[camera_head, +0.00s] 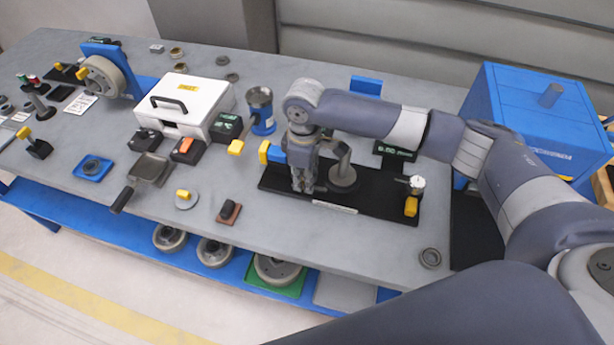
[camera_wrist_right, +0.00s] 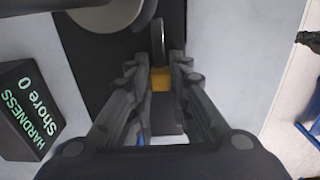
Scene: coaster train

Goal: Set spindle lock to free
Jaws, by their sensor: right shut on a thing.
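My right gripper (camera_head: 308,187) points down over the left part of a black base plate (camera_head: 385,207) on the bench. In the right wrist view its fingers (camera_wrist_right: 161,82) are closed on a small yellow piece (camera_wrist_right: 161,79), with a thin grey metal part just beyond it. The head view hides this piece behind the gripper. I cannot read any lock or free marking, so the lock's setting does not show. A round grey pedestal (camera_head: 343,180) stands on the plate, right of the gripper. My left gripper is not in view.
A yellow knob (camera_head: 264,152) with a blue part sits left of the gripper. A hardness display (camera_wrist_right: 30,110) stands near it. A dial gauge (camera_head: 416,183) is at the plate's right end. A white case (camera_head: 185,103) and blue cup (camera_head: 261,110) stand behind left; a blue box (camera_head: 530,118) is right.

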